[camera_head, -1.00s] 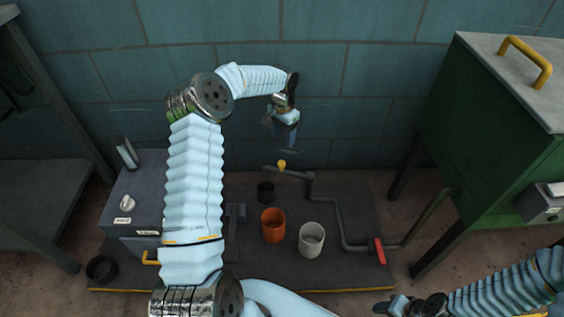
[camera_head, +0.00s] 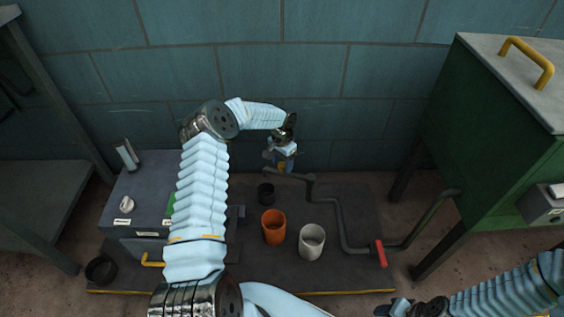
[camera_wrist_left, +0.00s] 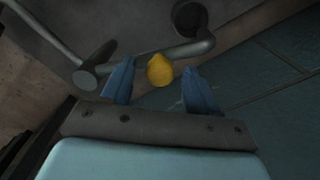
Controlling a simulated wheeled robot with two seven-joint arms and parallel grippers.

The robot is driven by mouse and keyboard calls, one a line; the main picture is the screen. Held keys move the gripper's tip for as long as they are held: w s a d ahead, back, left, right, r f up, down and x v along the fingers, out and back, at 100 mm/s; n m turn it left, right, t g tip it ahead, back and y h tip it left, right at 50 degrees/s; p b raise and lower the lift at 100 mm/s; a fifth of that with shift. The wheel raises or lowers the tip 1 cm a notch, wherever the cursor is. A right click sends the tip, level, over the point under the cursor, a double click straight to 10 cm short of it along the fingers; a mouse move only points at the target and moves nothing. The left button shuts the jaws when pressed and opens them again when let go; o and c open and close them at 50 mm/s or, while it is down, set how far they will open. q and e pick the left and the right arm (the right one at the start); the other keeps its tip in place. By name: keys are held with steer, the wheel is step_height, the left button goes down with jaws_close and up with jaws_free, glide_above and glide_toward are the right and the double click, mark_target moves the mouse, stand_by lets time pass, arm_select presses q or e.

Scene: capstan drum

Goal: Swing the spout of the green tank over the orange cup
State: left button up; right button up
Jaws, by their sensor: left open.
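The green tank (camera_head: 480,130) stands on legs at the right. A grey pipe from it leads to the spout (camera_head: 290,173), which points left. A yellow knob (camera_head: 281,167) stands on the spout near its end; it also shows in the left wrist view (camera_wrist_left: 160,70). The orange cup (camera_head: 273,227) stands upright on the dark mat, nearer than the spout end. My left gripper (camera_head: 280,164) is open at the knob, its blue fingers on either side of it in the left wrist view (camera_wrist_left: 159,84); I cannot tell if they touch it. My right gripper (camera_head: 385,307) is at the bottom edge, its jaws unclear.
A white cup (camera_head: 311,240) stands right of the orange cup, and a small black cup (camera_head: 266,193) behind it. A red lever (camera_head: 380,253) sits on the pipe. A grey box (camera_head: 140,200) stands left on the dark mat (camera_head: 350,275).

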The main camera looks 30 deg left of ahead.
arm_select(q)
steer(key=shift+c, duration=0.2)
jaws_close()
steer(key=shift+s, duration=0.1)
steer(key=s+d+n+b, duration=0.5)
steer(key=s+d+n, duration=0.2)
steer(key=n, duration=0.4)
steer(key=shift+s+n, duration=0.4)
steer(key=shift+s, duration=0.1)
steer(key=shift+d, duration=0.15)
stand_by(0.4)
